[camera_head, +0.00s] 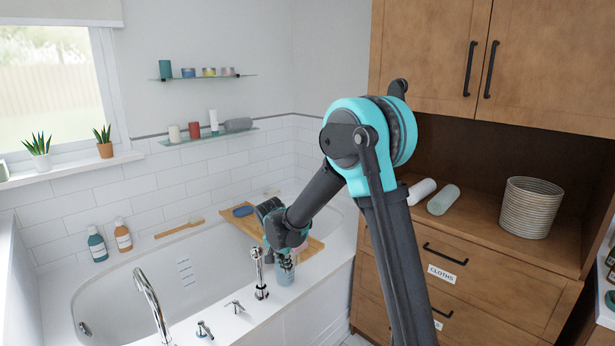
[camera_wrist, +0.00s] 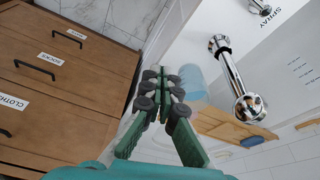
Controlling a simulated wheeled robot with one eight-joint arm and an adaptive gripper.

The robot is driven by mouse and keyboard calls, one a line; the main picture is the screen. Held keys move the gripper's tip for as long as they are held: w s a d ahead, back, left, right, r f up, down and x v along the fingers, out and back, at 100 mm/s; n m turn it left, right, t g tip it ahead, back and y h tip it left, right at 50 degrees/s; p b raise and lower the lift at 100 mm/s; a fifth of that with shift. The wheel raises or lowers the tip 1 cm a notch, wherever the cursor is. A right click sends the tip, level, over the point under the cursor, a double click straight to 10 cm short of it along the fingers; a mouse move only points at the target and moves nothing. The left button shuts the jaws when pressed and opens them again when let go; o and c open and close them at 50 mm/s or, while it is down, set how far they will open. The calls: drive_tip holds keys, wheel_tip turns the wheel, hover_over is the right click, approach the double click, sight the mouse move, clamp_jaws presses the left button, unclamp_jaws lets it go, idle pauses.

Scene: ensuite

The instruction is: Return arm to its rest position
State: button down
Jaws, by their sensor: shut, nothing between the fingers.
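My arm reaches forward over the near rim of the bathtub (camera_head: 100,300), bent at a turquoise elbow. My gripper (camera_head: 287,264) is at the tub's rim near the wooden bath tray. In the wrist view my gripper (camera_wrist: 160,92) has its green fingers together, with nothing between them. A light blue cylinder (camera_head: 285,277) stands on the rim right at the fingertips. It also shows just behind the fingers in the wrist view (camera_wrist: 192,80). I cannot tell whether the fingers touch it.
A chrome hand shower (camera_head: 258,275) stands close beside my gripper. The wooden tray (camera_head: 312,246) with a blue item lies across the tub. A wooden cabinet (camera_head: 480,275) stands to the right, with rolled cloths (camera_head: 443,200) and a basket (camera_head: 529,208). The tap (camera_head: 150,300) is at the left.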

drive_tip(key=s+d+r+n+y, duration=0.1)
drive_tip(key=s+d+r, duration=0.1)
drive_tip(key=s+d, duration=0.55)
drive_tip(key=s+d+r+n, duration=0.2)
drive_tip(key=s+d+r, duration=0.15)
drive_tip(key=d, duration=0.75)
drive_tip(key=s+d+f+n, duration=0.1)
drive_tip(key=s+d, duration=0.3)
drive_tip(key=s, duration=0.3)
drive_tip(key=s+d+f+n+t, duration=0.1)
drive_tip(key=s+d+f, duration=0.1)
drive_tip(key=s+d, duration=0.2)
drive_tip(key=shift+s+d+f+y, duration=0.15)
drive_tip(key=shift+s+f+y, duration=0.15)
drive_tip(key=shift+s, duration=1.25)
